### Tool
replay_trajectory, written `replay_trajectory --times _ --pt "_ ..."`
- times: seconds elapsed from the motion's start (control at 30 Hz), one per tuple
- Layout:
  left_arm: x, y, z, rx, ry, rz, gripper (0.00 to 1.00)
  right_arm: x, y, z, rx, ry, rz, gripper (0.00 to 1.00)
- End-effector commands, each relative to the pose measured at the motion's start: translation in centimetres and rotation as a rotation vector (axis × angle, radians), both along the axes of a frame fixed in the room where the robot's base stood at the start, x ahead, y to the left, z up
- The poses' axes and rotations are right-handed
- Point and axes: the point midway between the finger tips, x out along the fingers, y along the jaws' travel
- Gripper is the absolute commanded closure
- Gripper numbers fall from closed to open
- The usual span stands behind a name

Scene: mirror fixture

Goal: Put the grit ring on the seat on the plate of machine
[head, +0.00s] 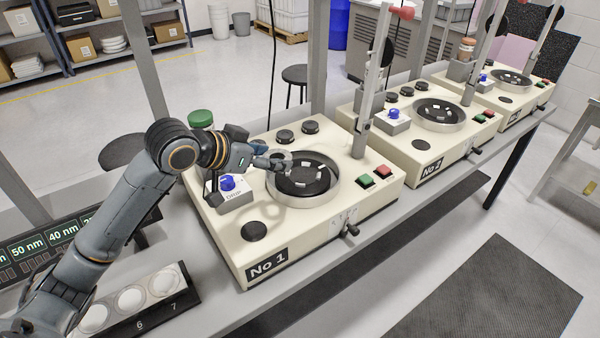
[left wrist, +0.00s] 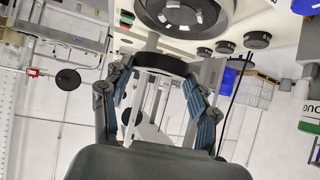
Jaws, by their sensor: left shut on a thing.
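My left gripper (head: 272,162) is over the back left rim of the round plate (head: 303,182) of machine No 1 (head: 235,240). The plate is dark, carries several small white blocks and sits inside a pale rim. In the left wrist view my left gripper (left wrist: 157,80) is shut on a dark-edged ring (left wrist: 160,63), taken to be the grit ring, held between the two fingers. That view shows the plate (left wrist: 183,14) at the top, apart from the ring. In the head view the ring is small and partly hidden by the fingers. My right gripper is not in view.
A blue knob (head: 228,183), a green-capped bottle (head: 200,119) and an upright post (head: 368,85) stand around the plate. Machine No 2 (head: 400,150) is to the right. A black rack (head: 150,310) with several white discs lies at the front left.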

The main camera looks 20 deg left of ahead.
Motion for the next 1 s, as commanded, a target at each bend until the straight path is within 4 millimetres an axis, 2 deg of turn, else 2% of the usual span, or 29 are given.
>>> replay_trajectory --times 0.03,0.27,0.3,0.4,0.5,0.77,0.9,1.0 --pt "1.3 -0.4 -0.1 -0.009 -0.001 0.001 0.85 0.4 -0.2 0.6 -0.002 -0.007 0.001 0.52" --pt "6.9 -1.6 -2.7 -0.006 0.001 0.001 0.85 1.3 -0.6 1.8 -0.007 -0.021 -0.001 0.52" --pt "7.4 -1.8 -3.9 -0.007 0.003 0.001 0.85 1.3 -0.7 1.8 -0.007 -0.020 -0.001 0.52" --pt "8.9 -2.1 -5.7 -0.006 0.001 0.001 0.85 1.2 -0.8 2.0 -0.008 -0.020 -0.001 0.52" --pt "10.0 -2.3 -7.1 -0.004 0.000 0.001 0.85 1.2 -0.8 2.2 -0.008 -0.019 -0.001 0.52" --pt "11.4 -2.6 -9.0 -0.003 -0.001 0.000 0.85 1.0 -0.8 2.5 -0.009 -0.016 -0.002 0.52" --pt "11.3 -2.5 -11.0 -0.003 0.000 0.002 0.85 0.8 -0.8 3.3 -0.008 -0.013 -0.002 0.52" --pt "11.3 -2.5 -11.7 -0.002 -0.003 0.001 0.85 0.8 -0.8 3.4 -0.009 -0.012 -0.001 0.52"
